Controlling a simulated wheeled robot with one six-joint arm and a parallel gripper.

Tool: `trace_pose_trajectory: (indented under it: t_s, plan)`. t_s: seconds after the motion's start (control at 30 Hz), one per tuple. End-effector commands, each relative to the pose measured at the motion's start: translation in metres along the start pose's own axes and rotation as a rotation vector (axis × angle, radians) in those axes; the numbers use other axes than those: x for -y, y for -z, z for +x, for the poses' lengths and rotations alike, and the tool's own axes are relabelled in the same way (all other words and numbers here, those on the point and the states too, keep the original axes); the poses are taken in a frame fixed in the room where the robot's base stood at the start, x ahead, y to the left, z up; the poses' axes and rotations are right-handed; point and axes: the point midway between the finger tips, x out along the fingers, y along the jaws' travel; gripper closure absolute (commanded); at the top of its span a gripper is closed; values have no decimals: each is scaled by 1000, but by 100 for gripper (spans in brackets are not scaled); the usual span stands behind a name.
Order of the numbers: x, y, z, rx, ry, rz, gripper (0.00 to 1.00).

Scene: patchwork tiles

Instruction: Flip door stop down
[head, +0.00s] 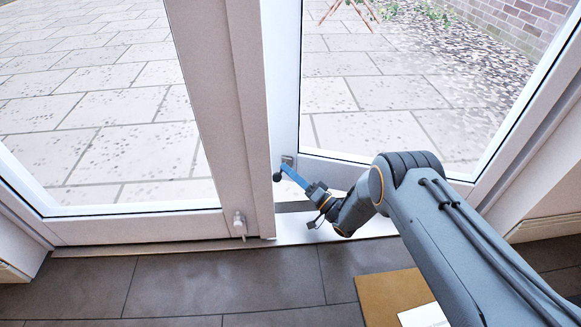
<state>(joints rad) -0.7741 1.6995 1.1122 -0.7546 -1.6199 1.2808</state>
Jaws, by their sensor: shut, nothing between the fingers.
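A door stop with a small metal plate (288,159) is fixed low on the white frame of the right glass door. Its dark round tip (277,177) shows just left of my fingers. My gripper (285,169) has blue fingers that are shut, with nothing held between them. The fingertips reach in from the right and lie at or very near the door stop. They cover part of it, so I cannot tell whether they touch it or at what exact angle its arm stands.
The left glass door (222,110) has a similar small metal fitting (240,225) at its lower corner. A pale threshold (290,230) runs under the doors. A brown mat or board (378,293) with a white sheet (424,316) lies on the dark tiled floor (200,287).

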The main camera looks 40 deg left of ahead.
Motion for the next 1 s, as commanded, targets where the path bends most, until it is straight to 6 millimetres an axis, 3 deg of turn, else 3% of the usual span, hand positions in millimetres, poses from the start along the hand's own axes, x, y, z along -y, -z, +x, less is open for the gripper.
trace_pose_trajectory:
  t_s: [0.43, 1.0]
  plan:
    - [-22, -22, -13, -1, 0, 1, 100]
    - [-30, -27, -16, -1, 0, 0, 100]
